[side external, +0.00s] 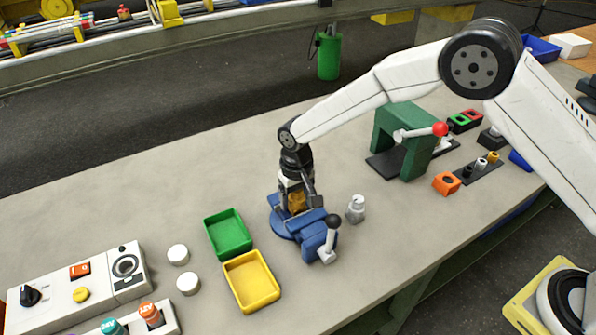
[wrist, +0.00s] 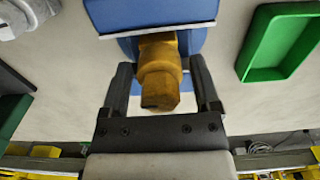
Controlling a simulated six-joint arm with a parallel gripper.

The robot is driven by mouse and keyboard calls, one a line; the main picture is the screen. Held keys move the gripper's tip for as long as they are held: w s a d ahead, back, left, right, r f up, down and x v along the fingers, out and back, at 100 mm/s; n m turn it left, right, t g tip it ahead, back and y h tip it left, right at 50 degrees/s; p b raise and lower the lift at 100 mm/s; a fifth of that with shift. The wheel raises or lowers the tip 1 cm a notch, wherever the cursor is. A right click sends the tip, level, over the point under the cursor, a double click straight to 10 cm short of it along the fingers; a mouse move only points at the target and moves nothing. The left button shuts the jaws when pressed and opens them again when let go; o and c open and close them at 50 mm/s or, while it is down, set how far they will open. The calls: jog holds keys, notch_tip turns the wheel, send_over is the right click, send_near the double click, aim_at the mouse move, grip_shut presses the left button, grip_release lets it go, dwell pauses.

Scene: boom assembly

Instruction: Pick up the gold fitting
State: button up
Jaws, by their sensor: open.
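The gold fitting (wrist: 158,75) is a brass-coloured piece with a hex section, at the blue vise (wrist: 205,12) in the wrist view. In the side external view the fitting (side external: 297,202) shows partly behind my gripper, low over the blue vise (side external: 318,237). My gripper (wrist: 162,82) is open, with one finger on each side of the fitting. Gaps show between the fingers and the fitting in the wrist view. Whether the vise jaws grip the fitting is hidden.
A green tray (side external: 228,234) and a yellow tray (side external: 251,281) stand left of the vise, with two white discs beside them. A small silver fitting (side external: 356,208) stands right of the vise. A green press (side external: 402,140) with a red-knobbed lever is behind it.

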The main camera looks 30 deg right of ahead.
jog(key=c, duration=1.1)
jog(key=shift+o, duration=0.2)
jog(key=shift+r, duration=2.65)
